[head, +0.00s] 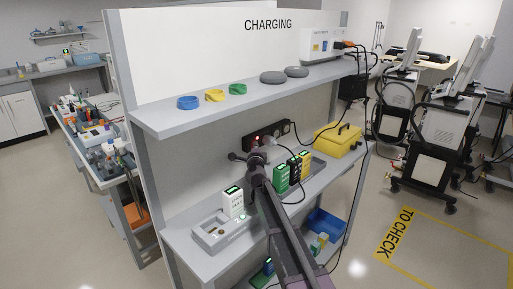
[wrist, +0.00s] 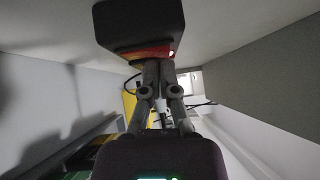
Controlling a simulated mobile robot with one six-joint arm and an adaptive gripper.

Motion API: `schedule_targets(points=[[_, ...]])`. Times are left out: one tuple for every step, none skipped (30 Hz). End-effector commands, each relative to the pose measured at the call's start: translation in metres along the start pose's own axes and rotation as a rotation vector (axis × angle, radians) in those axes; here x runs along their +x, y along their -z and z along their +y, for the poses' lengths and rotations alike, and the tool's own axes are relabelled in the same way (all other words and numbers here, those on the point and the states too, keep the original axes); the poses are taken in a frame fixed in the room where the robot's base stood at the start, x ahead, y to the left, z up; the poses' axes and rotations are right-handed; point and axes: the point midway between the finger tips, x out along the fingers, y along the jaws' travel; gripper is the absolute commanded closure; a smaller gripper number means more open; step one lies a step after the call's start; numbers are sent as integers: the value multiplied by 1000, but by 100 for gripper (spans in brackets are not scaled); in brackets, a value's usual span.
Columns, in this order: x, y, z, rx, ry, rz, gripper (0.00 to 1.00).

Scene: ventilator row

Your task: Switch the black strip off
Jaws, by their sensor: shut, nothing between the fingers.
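The black strip (head: 281,130) is fixed to the back panel of the charging station, between the upper and lower shelves. A red light shows at its left end, beside my gripper. In the wrist view the black strip (wrist: 138,18) is at the top, with a lit red-orange switch (wrist: 150,53) along its near face. My gripper (wrist: 158,66) is shut and empty, its fingertips at or just in front of that switch; I cannot tell whether they touch. In the head view my gripper and arm hide part of the strip's lower left.
Green, black and yellow battery packs (head: 294,168) stand on the lower shelf right of my arm, near a yellow case (head: 338,138). A white pack (head: 233,203) stands left. The upper shelf (head: 160,118) overhangs. Cables hang at the right.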

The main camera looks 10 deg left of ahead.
Motion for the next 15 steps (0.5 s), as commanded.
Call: schedule_targets(points=[[2,-1,-1,0,0,0,100],[3,-2,-1,0,0,0,100],[6,-5,-2,0,0,0,100],[6,-5,-2,0,0,1,100],[5,-4,-2,-1,0,1,100],[5,-4,-1,-1,0,1,100],[5,-4,-1,0,0,1,100],[5,-4,-1,0,0,1,100],[5,-4,-1,0,0,1,100],[5,-4,-1,0,0,0,100],[5,-4,-1,0,0,0,100],[4,-4,-2,0,0,0,100],[4,-3,-2,0,0,0,100],[4,-2,-2,0,0,0,100],[3,-1,-2,0,0,1,100]])
